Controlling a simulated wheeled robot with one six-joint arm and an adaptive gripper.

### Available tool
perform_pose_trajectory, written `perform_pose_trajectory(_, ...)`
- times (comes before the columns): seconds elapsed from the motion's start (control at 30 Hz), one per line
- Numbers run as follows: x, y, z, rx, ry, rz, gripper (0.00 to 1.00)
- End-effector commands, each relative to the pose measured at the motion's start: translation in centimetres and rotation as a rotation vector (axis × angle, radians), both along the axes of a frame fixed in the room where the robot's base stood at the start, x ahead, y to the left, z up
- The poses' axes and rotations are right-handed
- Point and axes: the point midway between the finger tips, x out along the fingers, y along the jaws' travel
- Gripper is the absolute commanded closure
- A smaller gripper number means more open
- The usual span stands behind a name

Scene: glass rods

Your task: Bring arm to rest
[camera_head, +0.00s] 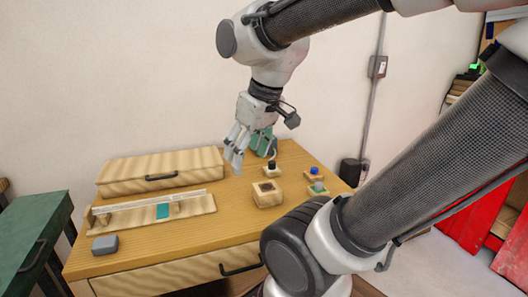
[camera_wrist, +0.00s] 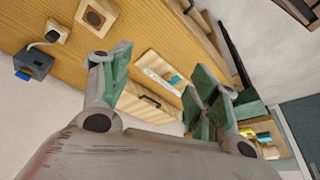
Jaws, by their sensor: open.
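My gripper (camera_head: 236,151) hangs above the wooden table (camera_head: 235,212) in the head view, to the right of the lidded wooden box. In the wrist view my gripper (camera_wrist: 160,88) has its fingers spread wide with nothing between them. The glass rods (camera_head: 150,201) appear as a thin pale strip lying along a wooden stand on the left of the table. A teal patch (camera_head: 163,211) sits at the stand's front. The rods also show small in the wrist view (camera_wrist: 155,67), between my fingers.
The closed wooden box (camera_head: 160,168) stands at the table's back. A grey block (camera_head: 105,244) lies front left. A wooden block with a dark recess (camera_head: 267,193), a green device (camera_head: 262,142) and small blocks with blue (camera_head: 314,171) and green tops stand right. The table's middle is clear.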

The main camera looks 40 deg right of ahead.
Motion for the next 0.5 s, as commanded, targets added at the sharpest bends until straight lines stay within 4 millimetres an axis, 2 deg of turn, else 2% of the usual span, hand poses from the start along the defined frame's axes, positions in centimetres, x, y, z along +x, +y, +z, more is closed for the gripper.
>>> perform_pose_trajectory(0.03, -1.3, -0.9, 0.1, -0.002, -0.010, -0.059, 0.39)
perform_pose_trajectory(0.17, -3.1, -2.2, 0.0, -0.005, -0.013, -0.146, 0.39)
perform_pose_trajectory(0.5, -3.4, -2.3, -0.1, -0.005, -0.012, -0.161, 0.39)
